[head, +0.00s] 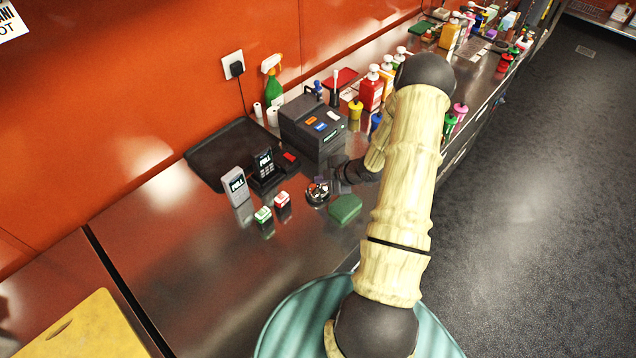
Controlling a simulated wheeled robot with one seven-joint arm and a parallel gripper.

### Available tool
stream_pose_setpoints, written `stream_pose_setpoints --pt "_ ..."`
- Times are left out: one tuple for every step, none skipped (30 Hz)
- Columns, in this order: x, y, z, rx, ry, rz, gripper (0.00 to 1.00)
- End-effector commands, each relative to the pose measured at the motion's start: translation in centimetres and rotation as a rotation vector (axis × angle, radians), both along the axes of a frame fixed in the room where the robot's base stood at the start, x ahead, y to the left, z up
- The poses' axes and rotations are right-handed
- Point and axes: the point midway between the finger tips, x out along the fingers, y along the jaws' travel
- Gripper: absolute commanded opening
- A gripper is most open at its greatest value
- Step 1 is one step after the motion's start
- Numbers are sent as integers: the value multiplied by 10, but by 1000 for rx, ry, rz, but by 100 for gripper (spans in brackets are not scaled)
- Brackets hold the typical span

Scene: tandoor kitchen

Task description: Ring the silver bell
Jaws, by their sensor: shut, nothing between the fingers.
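The silver bell (317,194) is a small round shiny thing on the steel counter, in front of the grey till. My gripper (335,184) is dark and shut, with nothing held. It comes in from the right, low over the counter, right beside the bell. Its tips are small in this view and I cannot tell whether they touch the bell.
A green block (345,208) lies close in front of the bell. Two small boxes (272,208), a grey card reader (236,186) and a black phone-like device (265,164) stand to the left. The grey till (312,122) stands behind.

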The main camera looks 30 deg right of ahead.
Motion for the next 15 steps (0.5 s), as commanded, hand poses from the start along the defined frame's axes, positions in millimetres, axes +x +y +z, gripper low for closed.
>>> stream_pose_setpoints --pt "0 0 0 0 1 1 0" --pt "0 0 1 0 1 1 0" --pt "0 0 2 0 1 1 0" --pt "0 0 3 0 1 1 0" --pt "0 0 4 0 1 1 0" --pt "0 0 7 -1 1 0 0" --pt "0 0 8 -1 1 0 0" --pt "0 0 10 0 1 1 0" --pt "0 0 12 0 1 1 0" --pt "0 0 13 0 1 1 0" --pt "0 0 15 0 1 1 0" --pt "0 0 16 0 1 1 0" --pt "0 0 17 0 1 1 0" --pt "0 0 17 0 1 1 0" --pt "0 0 18 0 1 1 0"
